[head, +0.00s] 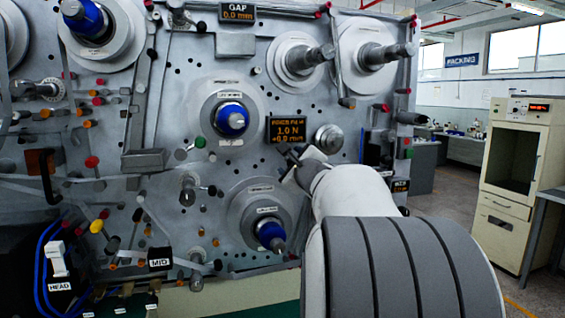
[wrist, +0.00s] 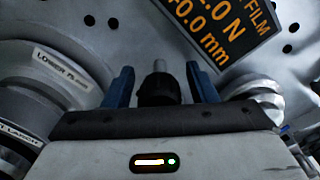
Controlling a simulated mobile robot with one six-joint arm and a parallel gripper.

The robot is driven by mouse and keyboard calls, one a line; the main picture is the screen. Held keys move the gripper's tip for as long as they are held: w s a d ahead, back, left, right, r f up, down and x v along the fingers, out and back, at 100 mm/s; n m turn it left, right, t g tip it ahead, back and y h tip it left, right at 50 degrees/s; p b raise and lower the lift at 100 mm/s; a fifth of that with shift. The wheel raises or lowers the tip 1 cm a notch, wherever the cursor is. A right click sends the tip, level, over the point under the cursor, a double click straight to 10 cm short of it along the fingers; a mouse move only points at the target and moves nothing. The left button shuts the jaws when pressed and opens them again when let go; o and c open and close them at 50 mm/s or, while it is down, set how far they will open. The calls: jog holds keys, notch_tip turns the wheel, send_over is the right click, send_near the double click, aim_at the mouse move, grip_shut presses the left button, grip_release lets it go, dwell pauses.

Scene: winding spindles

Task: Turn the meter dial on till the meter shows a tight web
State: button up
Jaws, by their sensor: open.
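The meter (head: 287,130) is a dark screen with orange text that reads 1.0 N and 0.0 mm. Part of it also shows, tilted, at the top of the wrist view (wrist: 222,35). A black knob with a grey stem (wrist: 158,88), probably the meter dial, stands just below the meter. My gripper (wrist: 160,85) is open, with one blue finger on each side of this knob and a visible gap on both sides. In the head view my gripper (head: 289,156) is at the panel just below the meter and hides the knob.
A round silver knob (head: 328,138) sits close to the right of the meter; it also shows beside the right finger in the wrist view (wrist: 257,93). Blue-centred spindles stand above left (head: 232,119) and below (head: 271,235). A grey roller labelled LOWER (wrist: 45,75) lies left of my fingers.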

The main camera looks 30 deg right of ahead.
jog(key=shift+c, duration=0.5)
jog(key=c, duration=0.9)
jog(key=shift+f, duration=0.1)
jog(key=m+b, duration=0.1)
jog(key=m, duration=0.6)
jog(key=shift+m, duration=0.5)
